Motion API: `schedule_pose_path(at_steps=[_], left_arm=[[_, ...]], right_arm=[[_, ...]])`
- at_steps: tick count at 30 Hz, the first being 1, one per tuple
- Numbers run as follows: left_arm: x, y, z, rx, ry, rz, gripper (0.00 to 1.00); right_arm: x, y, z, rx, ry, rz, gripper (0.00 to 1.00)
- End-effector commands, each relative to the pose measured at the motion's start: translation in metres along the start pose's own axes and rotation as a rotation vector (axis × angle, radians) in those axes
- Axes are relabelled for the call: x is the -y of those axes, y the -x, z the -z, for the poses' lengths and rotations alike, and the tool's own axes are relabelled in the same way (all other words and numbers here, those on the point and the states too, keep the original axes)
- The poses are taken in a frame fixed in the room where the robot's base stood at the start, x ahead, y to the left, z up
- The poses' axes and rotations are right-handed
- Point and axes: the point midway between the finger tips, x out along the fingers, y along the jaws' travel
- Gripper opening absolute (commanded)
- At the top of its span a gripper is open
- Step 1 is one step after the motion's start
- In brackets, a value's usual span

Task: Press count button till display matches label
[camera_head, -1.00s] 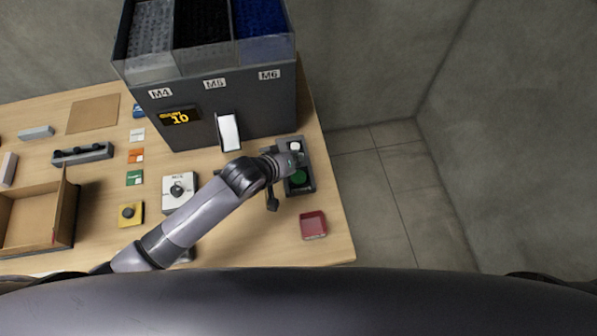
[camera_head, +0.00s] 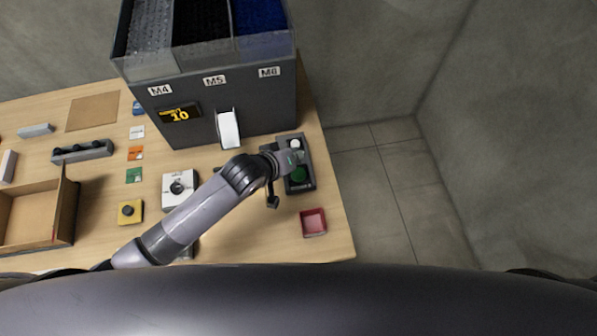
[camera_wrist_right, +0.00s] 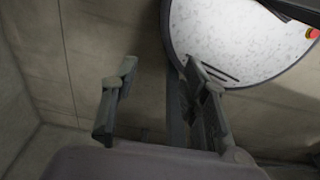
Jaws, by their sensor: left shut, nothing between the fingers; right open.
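My left gripper (camera_head: 298,157) is shut over this panel, between the two buttons in the picture. I cannot tell whether it touches the panel. My right gripper (camera_wrist_right: 160,100) is open and empty in the right wrist view, away from the table.
A white box with a black knob (camera_head: 179,187), a yellow button box (camera_head: 130,211), coloured cards (camera_head: 135,153) and a wooden box (camera_head: 62,215) lie to the left. A round speckled white surface (camera_wrist_right: 235,40) shows in the right wrist view.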

Motion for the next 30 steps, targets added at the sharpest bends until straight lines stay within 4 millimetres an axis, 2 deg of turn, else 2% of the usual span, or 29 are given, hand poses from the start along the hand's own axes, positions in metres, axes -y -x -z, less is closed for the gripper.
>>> schedule_pose_path(at_steps=[2,17,30], left_arm=[[0.0000,0.0000,0.0000,0.000,0.000,0.000,0.00],[0.0001,0.0000,0.0000,0.000,0.000,0.000,0.00],[0.0001,0.0000,0.0000,0.000,0.000,0.000,0.00]], right_arm=[[0.0000,0.0000,0.0000,0.000,0.000,0.000,0.34],[-0.0003,0.0000,0.0000,0.000,0.000,0.000,0.00],[-0.0012,0.0000,-0.0002,0.000,0.000,-0.001,0.00]])
